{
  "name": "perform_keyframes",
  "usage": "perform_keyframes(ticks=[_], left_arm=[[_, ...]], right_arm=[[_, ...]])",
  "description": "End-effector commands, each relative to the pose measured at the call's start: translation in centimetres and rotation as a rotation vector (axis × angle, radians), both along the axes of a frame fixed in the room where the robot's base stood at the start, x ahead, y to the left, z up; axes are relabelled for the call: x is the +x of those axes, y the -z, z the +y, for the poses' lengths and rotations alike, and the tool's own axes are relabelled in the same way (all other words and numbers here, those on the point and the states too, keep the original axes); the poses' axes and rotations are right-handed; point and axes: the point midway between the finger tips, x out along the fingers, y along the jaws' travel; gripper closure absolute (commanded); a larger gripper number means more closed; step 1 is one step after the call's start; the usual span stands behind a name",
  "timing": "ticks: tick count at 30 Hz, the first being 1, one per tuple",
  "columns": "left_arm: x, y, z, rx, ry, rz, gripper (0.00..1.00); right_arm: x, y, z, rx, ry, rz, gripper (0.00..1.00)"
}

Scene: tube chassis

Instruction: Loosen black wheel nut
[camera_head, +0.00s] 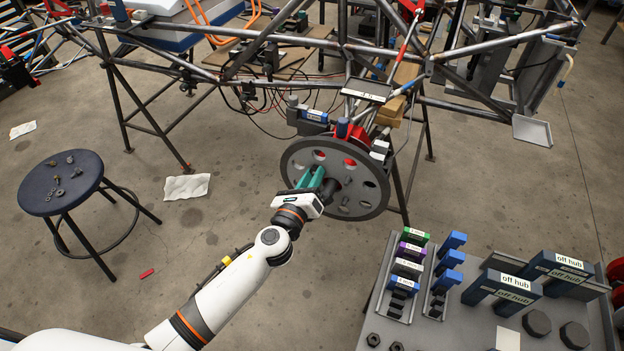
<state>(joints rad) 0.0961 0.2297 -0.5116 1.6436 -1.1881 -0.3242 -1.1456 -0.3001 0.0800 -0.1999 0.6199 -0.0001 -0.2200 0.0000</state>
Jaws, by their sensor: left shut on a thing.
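A dark grey round wheel disc (372,208) with several holes hangs upright on the tube chassis. My left gripper (322,180) is at the middle of this disc, with its teal fingers against the dark hub. Its fingers are shut on the black wheel nut (332,186), which is mostly hidden by the fingers and the gripper body. I cannot tell whether the nut has turned. My right gripper is not in view.
A grey bench (455,320) at lower right holds coloured labelled blocks, "off hub" stands (514,288) and large dark nuts (537,322). A dark blue stool (62,182) with small hardware stands at left. Chassis tubes cross above the disc. Open floor lies between stool and wheel.

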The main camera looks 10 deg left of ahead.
Motion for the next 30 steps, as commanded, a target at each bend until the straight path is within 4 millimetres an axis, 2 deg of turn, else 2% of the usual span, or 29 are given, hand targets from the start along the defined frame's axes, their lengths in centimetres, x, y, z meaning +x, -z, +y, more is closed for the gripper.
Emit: perform_keyframes(ticks=[1, 4, 13, 19, 28, 30], left_arm=[[0.04, 0.27, 0.04, -0.105, -0.003, 0.015, 1.00], [0.05, 0.03, 0.04, -0.241, -0.002, 0.042, 1.00], [0.05, -0.03, 0.05, -0.296, -0.002, 0.054, 1.00], [-0.01, -0.07, 0.05, -0.660, -0.003, 0.123, 1.00], [0.02, -0.18, 0.09, -0.710, -0.001, 0.133, 1.00], [-0.01, -0.13, 0.06, -0.800, -0.003, 0.151, 1.00]], right_arm=[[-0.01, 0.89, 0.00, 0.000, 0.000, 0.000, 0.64], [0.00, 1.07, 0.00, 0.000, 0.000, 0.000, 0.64], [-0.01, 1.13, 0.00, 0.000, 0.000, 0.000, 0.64], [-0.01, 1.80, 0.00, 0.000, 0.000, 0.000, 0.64], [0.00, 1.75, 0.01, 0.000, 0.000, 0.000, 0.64], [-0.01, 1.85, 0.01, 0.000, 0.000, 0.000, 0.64]])
